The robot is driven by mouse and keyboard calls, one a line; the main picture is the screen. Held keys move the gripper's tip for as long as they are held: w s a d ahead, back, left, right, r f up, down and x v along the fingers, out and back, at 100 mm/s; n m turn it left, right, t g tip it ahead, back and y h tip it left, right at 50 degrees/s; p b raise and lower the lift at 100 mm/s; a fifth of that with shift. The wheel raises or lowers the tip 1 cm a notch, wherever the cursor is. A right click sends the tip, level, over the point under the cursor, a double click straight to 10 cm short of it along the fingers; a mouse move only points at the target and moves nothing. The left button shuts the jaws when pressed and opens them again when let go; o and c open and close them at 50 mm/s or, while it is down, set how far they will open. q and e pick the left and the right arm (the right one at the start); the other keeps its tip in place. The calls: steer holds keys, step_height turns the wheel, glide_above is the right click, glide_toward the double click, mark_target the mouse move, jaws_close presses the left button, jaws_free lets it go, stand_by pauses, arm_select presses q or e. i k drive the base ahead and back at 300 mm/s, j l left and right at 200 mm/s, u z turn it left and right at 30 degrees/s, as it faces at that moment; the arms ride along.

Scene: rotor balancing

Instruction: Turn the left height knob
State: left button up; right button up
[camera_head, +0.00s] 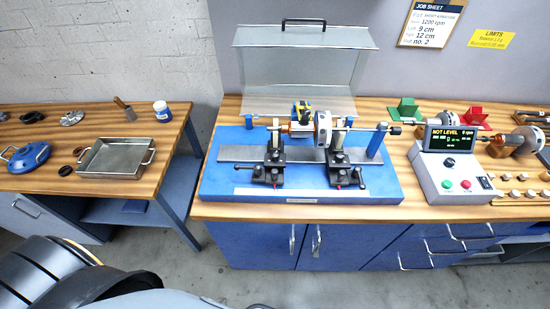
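The balancing machine stands on a blue base (220,184) on the workbench. Its left black support (274,160) and right black support (340,163) carry a rotor (322,129) with a pale disc and copper-coloured parts. Small dark knobs or levers show low on both supports, with a tiny red mark at the foot of each. The left support's dark knob (258,172) sticks out at its left side; I cannot tell for sure which one sets height. The display (450,139) reads "NOT LEVEL" and 0 rpm. Neither of my grippers is in view.
A clear guard (300,66) with a dark handle stands raised behind the machine. The control box (446,178) stands at its right, with another rotor (528,141) beyond. A metal tray (116,157) is on the left table. The job sheet (431,22) lists left 9 cm, right 12 cm.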

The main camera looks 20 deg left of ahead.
mark_target(274, 155)
steer(key=j, duration=1.05)
steer(key=i+j+z, duration=0.1)
steer(key=j, duration=0.95)
